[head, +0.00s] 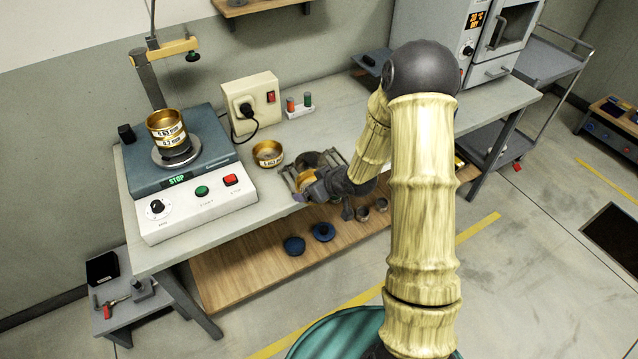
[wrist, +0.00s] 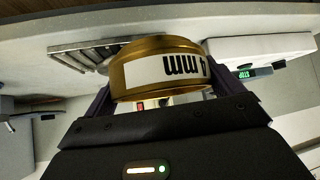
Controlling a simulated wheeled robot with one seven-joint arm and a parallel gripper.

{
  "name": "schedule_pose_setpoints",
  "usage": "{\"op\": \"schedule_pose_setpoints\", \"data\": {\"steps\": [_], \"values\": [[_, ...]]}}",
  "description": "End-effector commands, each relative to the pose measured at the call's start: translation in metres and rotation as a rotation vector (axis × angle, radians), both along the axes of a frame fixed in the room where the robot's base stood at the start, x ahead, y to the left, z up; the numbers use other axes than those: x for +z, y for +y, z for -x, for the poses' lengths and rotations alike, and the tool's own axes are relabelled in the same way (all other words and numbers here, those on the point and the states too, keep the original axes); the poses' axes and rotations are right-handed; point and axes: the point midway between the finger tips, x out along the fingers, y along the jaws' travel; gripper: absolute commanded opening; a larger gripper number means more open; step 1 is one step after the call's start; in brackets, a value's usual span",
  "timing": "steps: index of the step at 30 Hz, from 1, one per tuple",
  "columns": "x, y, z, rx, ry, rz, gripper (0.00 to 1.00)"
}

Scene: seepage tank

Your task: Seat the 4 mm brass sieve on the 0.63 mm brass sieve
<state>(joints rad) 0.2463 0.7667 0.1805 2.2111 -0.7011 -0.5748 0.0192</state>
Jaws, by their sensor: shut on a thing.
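My gripper (head: 302,183) is shut on a brass sieve, held near the front edge of the bench. In the head view the held sieve (head: 305,178) is mostly hidden by my gripper. The 0.63 mm brass sieve (head: 166,120) stands open and upright on top of a stack on the shaker (head: 186,146), at the left. Another labelled brass sieve (head: 166,141) is under it.
Another brass sieve (head: 268,154) stands on the bench between shaker and gripper. A white socket box (head: 251,100) with a cable stands behind it. A clamp arm (head: 165,50) rises behind the stack. A metal rack (head: 335,158) lies beside my gripper. An oven (head: 480,40) stands back right.

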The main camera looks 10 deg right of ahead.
Motion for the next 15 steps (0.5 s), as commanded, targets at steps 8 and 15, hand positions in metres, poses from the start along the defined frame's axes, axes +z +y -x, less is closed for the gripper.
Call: {"op": "schedule_pose_setpoints", "data": {"steps": [8, 15], "values": [[-0.027, -0.002, 0.004, -0.223, 0.007, 0.0, 0.66], [-0.058, -0.025, 0.021, -0.467, 0.007, 0.001, 0.66]]}}
